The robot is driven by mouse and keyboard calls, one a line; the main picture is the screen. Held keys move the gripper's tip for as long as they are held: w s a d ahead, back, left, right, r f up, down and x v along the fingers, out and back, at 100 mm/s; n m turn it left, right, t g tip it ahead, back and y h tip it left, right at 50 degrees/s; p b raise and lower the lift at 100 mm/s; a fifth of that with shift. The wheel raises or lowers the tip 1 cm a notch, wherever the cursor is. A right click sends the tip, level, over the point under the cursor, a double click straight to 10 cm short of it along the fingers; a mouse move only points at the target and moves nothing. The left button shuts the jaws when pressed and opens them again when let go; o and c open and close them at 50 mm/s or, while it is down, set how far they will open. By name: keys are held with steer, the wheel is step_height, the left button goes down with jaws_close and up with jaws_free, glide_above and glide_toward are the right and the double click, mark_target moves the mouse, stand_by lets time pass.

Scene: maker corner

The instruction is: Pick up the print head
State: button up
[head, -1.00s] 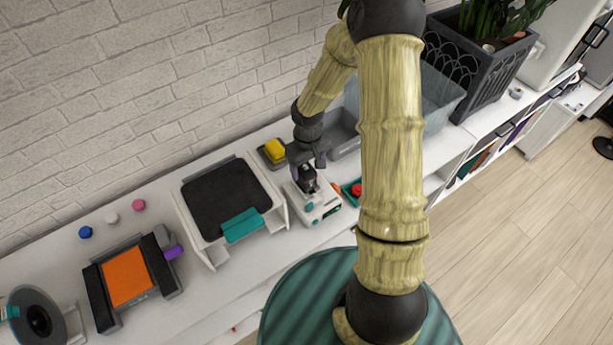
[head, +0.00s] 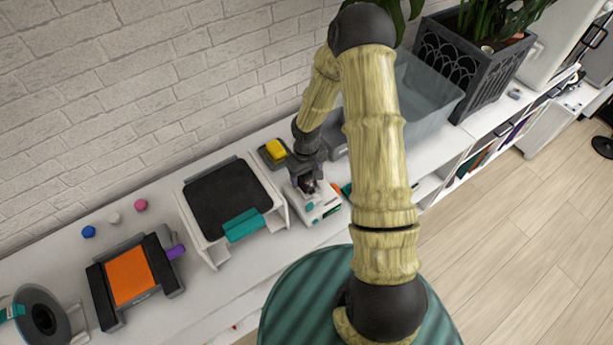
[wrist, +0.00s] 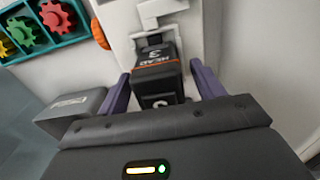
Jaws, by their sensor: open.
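The print head (wrist: 157,68) is a small black block with "HEAD 3" lettering in the wrist view. It sits at a white and grey holder (wrist: 205,25), which is the small white machine (head: 318,206) on the shelf in the head view. My gripper (wrist: 157,80) is open, with one purple finger on each side of the print head. Gaps show between the fingers and the block, so the fingers do not appear to touch it. In the head view my gripper (head: 308,181) is over the white machine and mostly hides the print head.
A teal tray of coloured gears (wrist: 45,32) lies beside the holder. A grey block (wrist: 72,110) is close to one finger. A white-framed dark plate (head: 222,198) stands left of the machine. A yellow item (head: 275,149) sits behind, near the wall.

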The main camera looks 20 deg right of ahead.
stand_by(0.4)
steer(key=c, duration=1.2)
steer(key=shift+r, duration=0.15)
step_height(320, 180, up, 10)
steer(key=shift+f+b, duration=0.1)
steer(key=shift+b, duration=0.4)
